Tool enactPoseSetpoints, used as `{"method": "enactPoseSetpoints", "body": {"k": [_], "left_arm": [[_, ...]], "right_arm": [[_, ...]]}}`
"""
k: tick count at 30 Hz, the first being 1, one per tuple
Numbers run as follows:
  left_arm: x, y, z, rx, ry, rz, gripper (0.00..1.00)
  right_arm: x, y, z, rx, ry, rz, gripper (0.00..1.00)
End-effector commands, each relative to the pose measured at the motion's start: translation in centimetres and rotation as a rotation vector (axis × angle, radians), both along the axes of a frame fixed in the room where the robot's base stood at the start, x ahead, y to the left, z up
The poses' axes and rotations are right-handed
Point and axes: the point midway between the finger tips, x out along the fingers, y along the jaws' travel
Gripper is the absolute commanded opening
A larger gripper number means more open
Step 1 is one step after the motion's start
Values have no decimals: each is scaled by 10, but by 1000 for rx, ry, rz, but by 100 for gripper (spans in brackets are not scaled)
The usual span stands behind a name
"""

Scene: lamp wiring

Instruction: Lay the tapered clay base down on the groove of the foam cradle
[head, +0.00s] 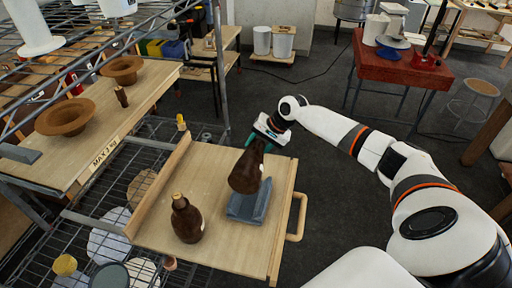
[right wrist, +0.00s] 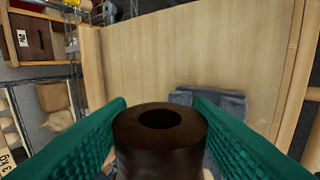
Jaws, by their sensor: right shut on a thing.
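The tapered clay base (head: 246,172) is dark brown and tilted, its narrow neck up in my right gripper (head: 262,140) and its wide end down. In the right wrist view the neck (right wrist: 160,130) with its round hole sits between the green fingers (right wrist: 160,145), which are shut on it. The blue-grey foam cradle (head: 248,208) lies on the wooden board just below; it also shows behind the neck in the right wrist view (right wrist: 208,96). The base hides part of the groove, and I cannot tell whether they touch. My left gripper is not in view.
A brown bottle-shaped piece (head: 187,222) with a tan top stands left of the cradle on the wooden board (head: 165,190). The board has a raised left edge and a handle (head: 298,218) at right. Wire shelving (head: 95,235) with round pieces stands left.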

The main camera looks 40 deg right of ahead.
Motion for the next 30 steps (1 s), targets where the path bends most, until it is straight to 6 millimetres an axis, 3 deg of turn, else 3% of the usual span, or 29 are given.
{"method": "enactPoseSetpoints", "body": {"k": [17,30], "left_arm": [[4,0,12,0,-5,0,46],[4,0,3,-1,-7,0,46]], "right_arm": [[1,0,5,5,-3,-3,0],[1,0,-20,5,-3,-3,0]]}}
